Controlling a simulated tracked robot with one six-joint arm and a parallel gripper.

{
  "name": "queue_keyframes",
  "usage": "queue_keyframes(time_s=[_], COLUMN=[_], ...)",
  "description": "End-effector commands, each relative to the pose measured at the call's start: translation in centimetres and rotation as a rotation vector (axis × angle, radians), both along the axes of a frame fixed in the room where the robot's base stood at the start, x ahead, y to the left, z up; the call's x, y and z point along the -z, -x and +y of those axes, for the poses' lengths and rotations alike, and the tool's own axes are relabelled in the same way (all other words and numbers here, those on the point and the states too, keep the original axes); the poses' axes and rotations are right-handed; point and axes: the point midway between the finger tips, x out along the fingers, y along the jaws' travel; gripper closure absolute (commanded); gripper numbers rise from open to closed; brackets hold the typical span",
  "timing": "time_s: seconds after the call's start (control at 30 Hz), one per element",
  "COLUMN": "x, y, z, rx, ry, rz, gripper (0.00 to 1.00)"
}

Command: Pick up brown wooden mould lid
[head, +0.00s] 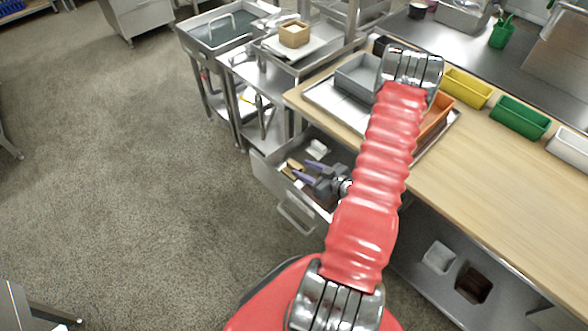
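A small tan-brown piece (293,167), possibly the wooden mould lid, lies in the open drawer (270,182) below the worktop. It is small in the picture, so its shape and identity are unclear. My gripper (300,168) reaches down into the drawer, with its two purple-grey fingers pointing left toward the tan piece. The fingers are apart, with a gap between the tips. The tips are close to the piece; I cannot tell whether they touch it. My red arm hides the drawer's right part.
A white item (317,148) lies in the drawer behind my fingers. The wooden worktop (480,165) holds a grey bin (357,76), a yellow bin (467,87) and a green bin (520,118). A tan wooden box (294,34) stands on the steel table.

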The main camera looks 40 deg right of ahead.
Motion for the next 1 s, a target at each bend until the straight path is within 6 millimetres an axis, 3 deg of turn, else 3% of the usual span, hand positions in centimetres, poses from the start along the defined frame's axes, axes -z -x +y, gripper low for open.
queue_keyframes(time_s=[0.57, 1.0], x=[0.6, 2.3], y=[-1.4, -5.6], z=[0.1, 0.2], rx=[0.0, 0.001], ry=[0.0, 0.0], rz=[0.0, -0.001], gripper=[0.61, 0.61])
